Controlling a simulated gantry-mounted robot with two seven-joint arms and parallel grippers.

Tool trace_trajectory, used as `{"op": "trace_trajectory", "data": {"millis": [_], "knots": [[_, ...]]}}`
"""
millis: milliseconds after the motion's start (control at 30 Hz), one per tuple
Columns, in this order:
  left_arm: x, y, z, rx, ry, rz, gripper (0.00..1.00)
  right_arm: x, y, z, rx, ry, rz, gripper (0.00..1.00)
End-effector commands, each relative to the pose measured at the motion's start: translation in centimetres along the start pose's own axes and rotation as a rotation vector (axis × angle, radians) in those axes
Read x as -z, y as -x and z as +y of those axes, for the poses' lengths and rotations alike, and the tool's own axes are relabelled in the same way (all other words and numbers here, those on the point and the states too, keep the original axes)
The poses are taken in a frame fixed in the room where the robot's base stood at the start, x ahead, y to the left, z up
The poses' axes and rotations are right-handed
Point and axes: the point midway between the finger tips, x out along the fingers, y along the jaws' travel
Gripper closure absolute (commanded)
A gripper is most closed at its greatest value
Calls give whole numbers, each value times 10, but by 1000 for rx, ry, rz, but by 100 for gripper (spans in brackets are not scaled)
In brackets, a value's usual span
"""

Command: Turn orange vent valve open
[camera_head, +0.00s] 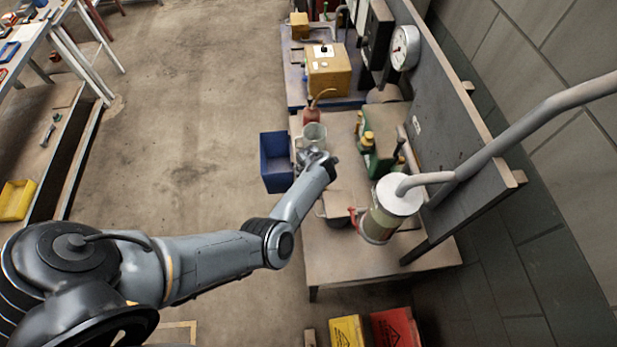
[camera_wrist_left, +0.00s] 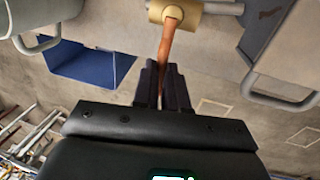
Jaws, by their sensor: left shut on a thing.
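The orange vent valve lever (camera_wrist_left: 169,45) shows in the left wrist view, running down from a brass valve body (camera_wrist_left: 185,12) at the top. My left gripper (camera_wrist_left: 163,90) is shut on the lever, whose lower part passes between the dark fingers. In the head view my left gripper (camera_head: 322,158) is over the bench, near the grey container. I cannot make out the orange lever in the head view. My right gripper is in neither view.
A blue bin (camera_head: 276,162) stands at the bench's left edge and also shows in the wrist view (camera_wrist_left: 85,64). A green device (camera_head: 380,150) and a canister with a bent pipe (camera_head: 385,218) stand right of my gripper. The bench front (camera_head: 350,265) is clear.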

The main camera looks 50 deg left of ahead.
Motion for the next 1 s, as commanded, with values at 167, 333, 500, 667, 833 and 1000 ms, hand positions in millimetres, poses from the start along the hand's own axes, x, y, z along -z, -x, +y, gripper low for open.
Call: {"op": "trace_trajectory", "data": {"millis": [167,333,500,667,833,1000], "knots": [[0,0,0,1,5,1,100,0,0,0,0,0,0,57],[0,0,0,1,5,1,80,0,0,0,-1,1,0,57],[0,0,0,0,3,1,62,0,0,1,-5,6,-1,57],[0,0,0,0,2,1,62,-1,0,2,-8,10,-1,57],[0,4,0,0,1,1,62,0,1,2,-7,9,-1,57],[-1,23,0,-2,3,0,62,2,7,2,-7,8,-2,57]]}}
